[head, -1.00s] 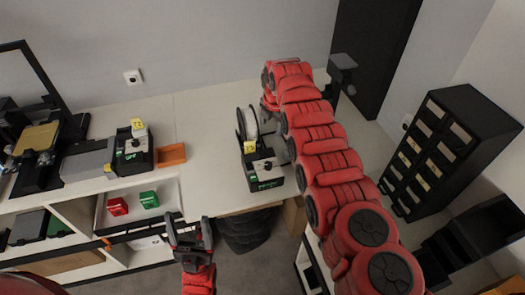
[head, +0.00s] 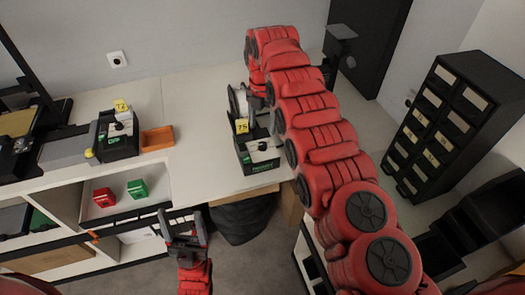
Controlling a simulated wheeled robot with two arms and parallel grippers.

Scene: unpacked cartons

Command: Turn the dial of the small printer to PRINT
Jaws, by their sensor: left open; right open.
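A small dark printer-like device (head: 257,160) stands near the front edge of the worktop, with a pale front panel, a green display strip and a yellow tag. A white spool (head: 239,101) shows at its back. Its dial is too small to read. My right gripper (head: 258,103) is behind and above the device, by the spool; its fingers are largely hidden by my arm, and contact cannot be told. My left gripper (head: 183,226) is open and empty, low in front of the worktop, away from the device.
A similar tagged device (head: 118,138) stands left, beside an orange tray (head: 157,140). A red box (head: 104,197) and a green box (head: 138,188) sit in the shelf below. A black drawer cabinet (head: 447,125) stands right. The worktop between the devices is clear.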

